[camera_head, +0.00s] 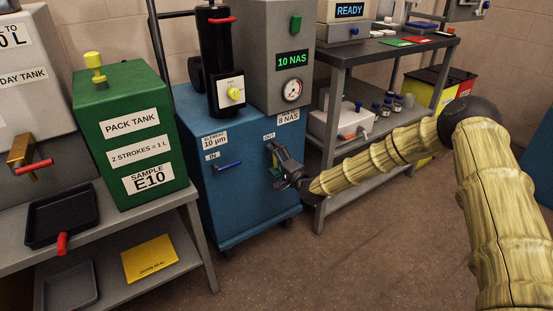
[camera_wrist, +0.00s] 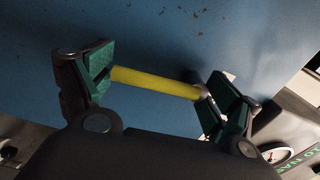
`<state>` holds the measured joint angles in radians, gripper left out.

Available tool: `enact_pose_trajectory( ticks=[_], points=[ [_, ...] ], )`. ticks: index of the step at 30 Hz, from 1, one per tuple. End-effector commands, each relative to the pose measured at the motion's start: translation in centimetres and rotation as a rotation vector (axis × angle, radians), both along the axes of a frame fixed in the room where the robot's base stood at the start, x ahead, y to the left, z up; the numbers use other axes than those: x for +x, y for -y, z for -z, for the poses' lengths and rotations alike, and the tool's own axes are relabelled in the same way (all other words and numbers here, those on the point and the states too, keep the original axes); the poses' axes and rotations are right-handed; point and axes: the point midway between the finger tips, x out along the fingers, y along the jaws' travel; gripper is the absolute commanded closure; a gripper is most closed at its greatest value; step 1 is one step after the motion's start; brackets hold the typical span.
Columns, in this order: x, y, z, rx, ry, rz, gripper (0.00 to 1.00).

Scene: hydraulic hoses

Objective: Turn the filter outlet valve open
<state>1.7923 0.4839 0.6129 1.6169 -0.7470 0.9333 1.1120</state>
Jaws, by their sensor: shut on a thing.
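The blue filter cabinet (camera_head: 245,200) stands in the middle of the head view, with IN and OUT labels on its front. My gripper (camera_head: 276,160) is at the cabinet front just below the OUT label (camera_head: 269,136). In the wrist view a yellow valve handle (camera_wrist: 155,82) spans between the green pads of my gripper (camera_wrist: 160,90), and the fingers are shut on its two ends. A blue handle (camera_head: 228,166) sits below the IN label, apart from my gripper.
A grey box with a 10 NAS display (camera_head: 292,58) and a gauge (camera_head: 292,91) stands on the cabinet. A green pack tank (camera_head: 130,130) on a bench is at left. A grey shelf rack (camera_head: 345,100) is close at right. Open floor lies in front.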

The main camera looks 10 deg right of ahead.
Motion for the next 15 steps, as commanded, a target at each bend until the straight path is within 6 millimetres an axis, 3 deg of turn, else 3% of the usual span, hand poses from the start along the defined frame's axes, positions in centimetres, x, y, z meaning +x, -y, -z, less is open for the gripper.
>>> enact_pose_trajectory(
  ticks=[1,15],
  points=[
    [0.13,0.69,0.45,0.018,-0.014,0.011,0.53],
    [-0.17,0.22,0.58,0.09,-0.052,0.008,0.53]
  ],
)
